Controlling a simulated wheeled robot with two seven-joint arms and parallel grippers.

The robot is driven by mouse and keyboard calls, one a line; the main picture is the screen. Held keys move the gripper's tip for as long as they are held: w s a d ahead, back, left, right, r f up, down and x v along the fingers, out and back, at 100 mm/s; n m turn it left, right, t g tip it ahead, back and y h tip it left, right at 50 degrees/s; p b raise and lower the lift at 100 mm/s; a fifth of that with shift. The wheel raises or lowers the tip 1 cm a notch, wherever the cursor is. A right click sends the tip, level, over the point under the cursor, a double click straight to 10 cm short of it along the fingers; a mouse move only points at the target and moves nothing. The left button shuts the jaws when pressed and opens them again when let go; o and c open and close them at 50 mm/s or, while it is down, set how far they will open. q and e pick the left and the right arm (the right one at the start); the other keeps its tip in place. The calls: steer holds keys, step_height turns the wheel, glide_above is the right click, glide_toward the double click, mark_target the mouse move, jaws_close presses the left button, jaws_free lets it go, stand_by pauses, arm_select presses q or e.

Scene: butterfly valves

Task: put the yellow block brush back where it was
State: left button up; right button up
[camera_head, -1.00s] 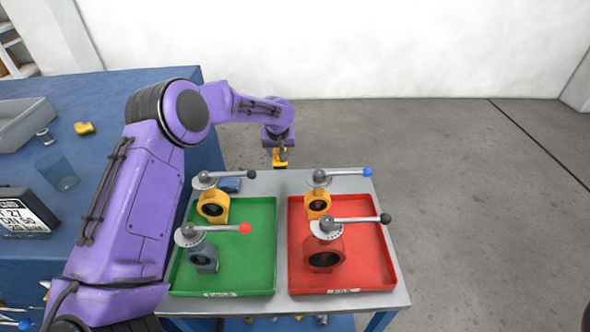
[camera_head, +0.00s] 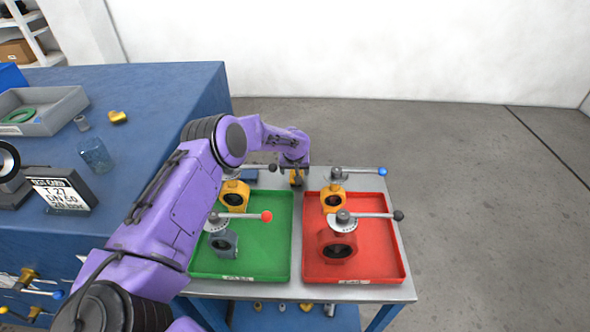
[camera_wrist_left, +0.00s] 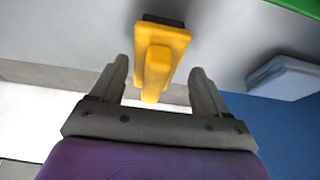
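The yellow block brush (camera_wrist_left: 155,62) has a yellow handle and dark bristles in the left wrist view. It is at the grey table's back strip, behind the trays; whether its bristles touch the top I cannot tell. My left gripper (camera_wrist_left: 160,88) is open, one finger on each side of the handle with a visible gap on both sides. In the head view my left gripper (camera_head: 296,172) is over the table's back edge, and the brush (camera_head: 297,181) shows small and partly hidden below it. My right gripper is not in view.
A green tray (camera_head: 268,262) and a red tray (camera_head: 380,262) hold valves with lever handles on the grey table (camera_head: 400,292). A blue item (camera_wrist_left: 285,76) lies beside the brush. The blue bench (camera_head: 165,95) at left holds a grey bin, a glass and a display.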

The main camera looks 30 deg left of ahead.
arm_select(q)
steer(key=shift+s+d+r, duration=0.15)
steer(key=shift+s+r, duration=0.25)
steer(key=shift+d+r, duration=0.2)
steer(key=shift+r, duration=0.1)
steer(key=b+v, duration=0.1)
steer(key=v, duration=0.9)
steer(key=shift+r+b, duration=0.4)
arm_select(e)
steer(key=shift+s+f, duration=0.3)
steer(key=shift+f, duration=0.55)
